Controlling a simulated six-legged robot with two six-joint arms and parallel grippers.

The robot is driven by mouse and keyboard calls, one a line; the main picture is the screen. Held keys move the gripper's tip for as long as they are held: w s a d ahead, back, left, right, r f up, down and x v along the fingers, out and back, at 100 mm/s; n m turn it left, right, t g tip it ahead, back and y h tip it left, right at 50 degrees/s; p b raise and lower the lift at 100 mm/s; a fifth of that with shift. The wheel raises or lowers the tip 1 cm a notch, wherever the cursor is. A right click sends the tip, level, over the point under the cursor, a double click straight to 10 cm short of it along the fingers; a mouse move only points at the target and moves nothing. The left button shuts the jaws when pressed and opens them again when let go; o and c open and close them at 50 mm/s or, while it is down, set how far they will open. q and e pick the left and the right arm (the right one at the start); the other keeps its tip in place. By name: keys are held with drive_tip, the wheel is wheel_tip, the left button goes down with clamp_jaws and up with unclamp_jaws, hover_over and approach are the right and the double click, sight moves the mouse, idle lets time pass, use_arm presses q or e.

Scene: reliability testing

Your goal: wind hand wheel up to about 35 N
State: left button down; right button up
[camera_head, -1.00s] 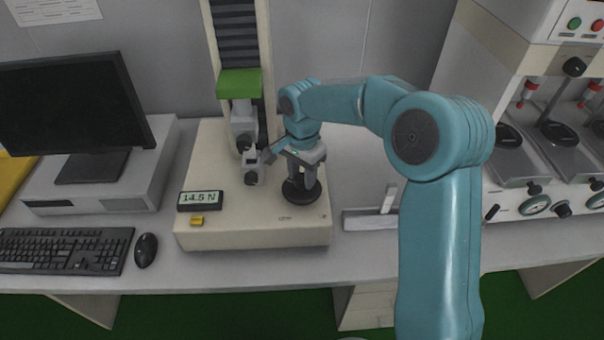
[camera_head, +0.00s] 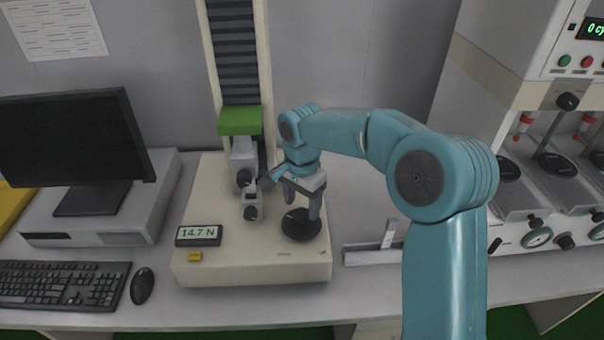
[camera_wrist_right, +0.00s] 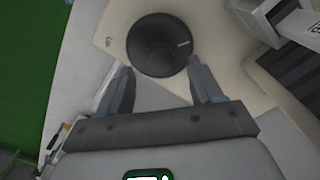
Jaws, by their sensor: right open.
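The black round hand wheel (camera_head: 301,226) sits on top of the cream base of the test stand (camera_head: 250,268), at its right side. It also shows in the right wrist view (camera_wrist_right: 158,45), just beyond the fingertips. My right gripper (camera_head: 302,204) is open and empty, pointing down just above the wheel. In the wrist view its two fingers (camera_wrist_right: 163,80) are spread, with the wheel between and beyond their tips. Whether a fingertip touches the wheel I cannot tell. The force display (camera_head: 198,235) on the base reads 14.7 N. My left gripper is not in view.
The stand's column with a green crosshead (camera_head: 239,121) and grey grips (camera_head: 251,204) rises close left of my gripper. A monitor (camera_head: 70,140), keyboard (camera_head: 62,285) and mouse (camera_head: 142,286) are at left. A grey metal piece (camera_head: 372,250) lies right of the base. Another machine (camera_head: 545,75) stands at right.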

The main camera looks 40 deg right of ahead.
sight(303, 213)
wheel_tip(303, 213, up, 14)
drive_tip(key=p, duration=0.1)
drive_tip(key=shift+s, duration=0.15)
idle(0.6)
